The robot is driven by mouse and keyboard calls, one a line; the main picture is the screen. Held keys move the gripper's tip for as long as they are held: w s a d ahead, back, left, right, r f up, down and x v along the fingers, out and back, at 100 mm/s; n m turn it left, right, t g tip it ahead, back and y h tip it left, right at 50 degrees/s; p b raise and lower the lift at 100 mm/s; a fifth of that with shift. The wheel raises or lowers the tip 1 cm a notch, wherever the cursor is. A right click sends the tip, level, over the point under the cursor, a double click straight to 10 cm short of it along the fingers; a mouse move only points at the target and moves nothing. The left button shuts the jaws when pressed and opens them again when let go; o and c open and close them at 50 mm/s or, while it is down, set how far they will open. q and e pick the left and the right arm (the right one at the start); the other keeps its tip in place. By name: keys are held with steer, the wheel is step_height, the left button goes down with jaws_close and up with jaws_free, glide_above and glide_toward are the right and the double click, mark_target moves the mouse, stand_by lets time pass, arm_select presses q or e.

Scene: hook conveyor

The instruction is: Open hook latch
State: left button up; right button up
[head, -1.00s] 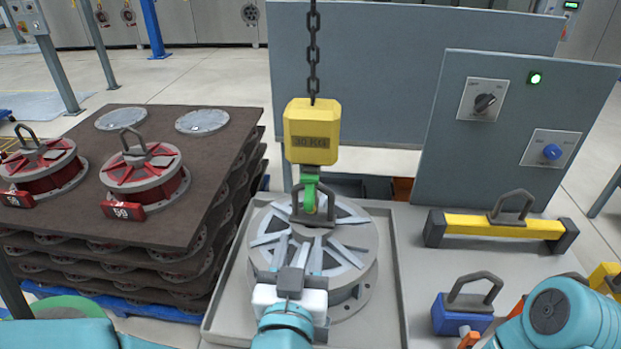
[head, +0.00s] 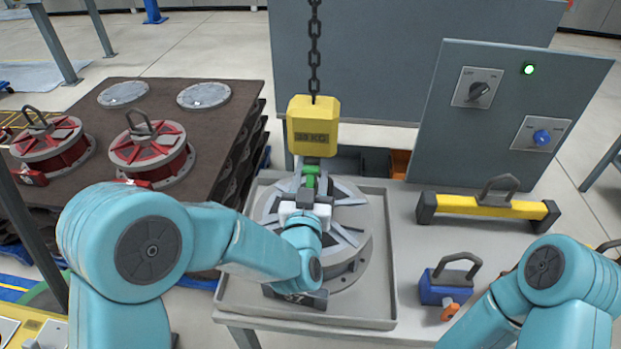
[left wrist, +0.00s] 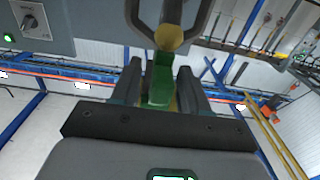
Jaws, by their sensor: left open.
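My left gripper (head: 309,190) is right at the hook, pointing away from me. In the left wrist view, its two dark fingers (left wrist: 158,80) stand apart on either side of a green latch part (left wrist: 160,87). I cannot tell whether they touch it. Whether the latch is open is unclear. My right gripper is out of view; only its arm shows.
A yellow bar weight (head: 490,205) and a blue weight with a handle (head: 443,285) are on the table at right. A control panel (head: 505,110) with a lit green lamp stands behind. Red weights (head: 150,155) sit on the brown stack (head: 200,130) at left.

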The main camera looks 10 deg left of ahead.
arm_select(q)
jaws_close()
steer(key=shift+r, duration=0.1)
